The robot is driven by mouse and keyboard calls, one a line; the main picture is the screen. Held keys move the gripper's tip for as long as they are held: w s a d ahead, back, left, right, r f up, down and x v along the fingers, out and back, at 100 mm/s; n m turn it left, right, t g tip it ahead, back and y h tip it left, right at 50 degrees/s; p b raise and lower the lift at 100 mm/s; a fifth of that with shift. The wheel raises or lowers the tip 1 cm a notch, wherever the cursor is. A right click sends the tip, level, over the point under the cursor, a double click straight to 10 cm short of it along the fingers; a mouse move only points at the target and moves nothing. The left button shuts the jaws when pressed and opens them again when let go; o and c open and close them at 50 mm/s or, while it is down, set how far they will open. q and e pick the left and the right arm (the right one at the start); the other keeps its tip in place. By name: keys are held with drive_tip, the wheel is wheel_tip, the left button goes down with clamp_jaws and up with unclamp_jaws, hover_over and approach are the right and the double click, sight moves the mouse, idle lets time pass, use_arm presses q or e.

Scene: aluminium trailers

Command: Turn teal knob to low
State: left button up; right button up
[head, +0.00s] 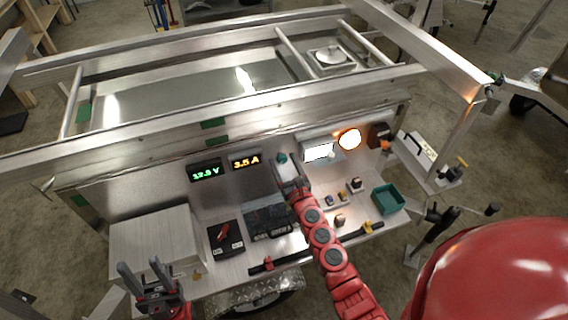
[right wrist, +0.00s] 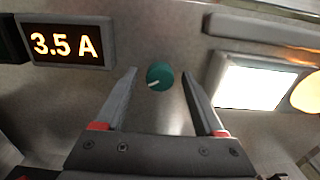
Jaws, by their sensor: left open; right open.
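The teal knob (right wrist: 159,77) is a small round dial on the metal back panel, with a white pointer line that points to the lower left in the right wrist view. It also shows in the head view (head: 282,158), just above my right gripper. My right gripper (right wrist: 160,95) is open, its two fingers on either side of the knob in the picture with gaps to both. I cannot tell whether the tips reach the panel. My left gripper (head: 143,274) is open and empty at the lower left in the head view, away from the knob. No low marking is readable.
A lit amber display (right wrist: 67,42) reading 3.5 A is left of the knob, and a green display (head: 205,172) sits further left. A bright white panel light (right wrist: 256,86) is close on the right. A teal tray (head: 388,199) stands on the bench's right end.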

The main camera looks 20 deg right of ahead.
drive_tip(key=shift+c, duration=0.2)
clamp_jaws()
